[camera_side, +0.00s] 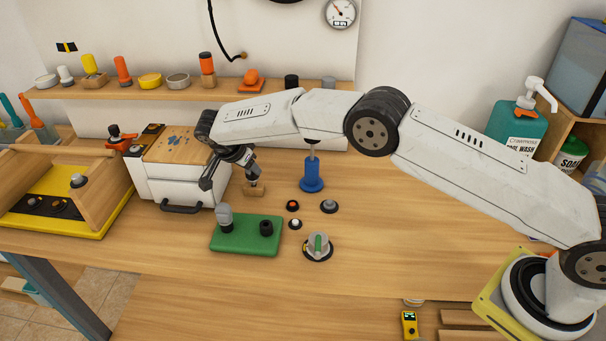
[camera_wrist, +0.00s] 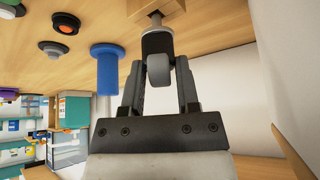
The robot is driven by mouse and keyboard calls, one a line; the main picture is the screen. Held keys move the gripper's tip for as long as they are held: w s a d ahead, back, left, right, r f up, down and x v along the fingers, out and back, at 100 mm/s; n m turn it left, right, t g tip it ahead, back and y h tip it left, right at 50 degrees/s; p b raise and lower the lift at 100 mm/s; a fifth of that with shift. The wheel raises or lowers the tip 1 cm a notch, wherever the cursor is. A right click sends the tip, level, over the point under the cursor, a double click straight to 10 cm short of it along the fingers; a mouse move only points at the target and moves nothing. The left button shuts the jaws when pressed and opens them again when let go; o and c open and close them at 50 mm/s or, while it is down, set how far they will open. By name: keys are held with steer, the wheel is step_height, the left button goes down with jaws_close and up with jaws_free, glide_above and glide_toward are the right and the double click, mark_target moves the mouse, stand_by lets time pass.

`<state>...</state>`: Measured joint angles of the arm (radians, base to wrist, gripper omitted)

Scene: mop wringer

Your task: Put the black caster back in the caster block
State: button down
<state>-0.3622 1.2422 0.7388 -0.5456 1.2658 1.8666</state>
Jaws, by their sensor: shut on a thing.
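The black caster (camera_wrist: 157,45) has a dark body, a grey wheel and a thin metal stem. My gripper (camera_wrist: 158,68) is shut on it, with a finger on each side. In the side view my gripper (camera_side: 240,158) is low over the table, beside the white box. The wooden caster block (camera_side: 254,189) stands on the table just below the gripper. In the wrist view the stem points at the block (camera_wrist: 165,10) and meets it in the picture. I cannot tell how deep the stem sits in it.
A blue post (camera_side: 312,176) stands to the right of the block. A green base (camera_side: 245,242) with a grey-topped peg is in front. A white box (camera_side: 178,186) stands close on the left.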

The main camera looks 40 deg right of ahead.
steer(key=shift+f, duration=1.05)
stand_by(1.2)
steer(key=shift+c, duration=1.3)
jaws_free()
steer(key=v, duration=0.7)
steer(key=shift+a+r, duration=0.2)
steer(key=shift+r, duration=0.1)
steer(key=shift+s+d, duration=0.1)
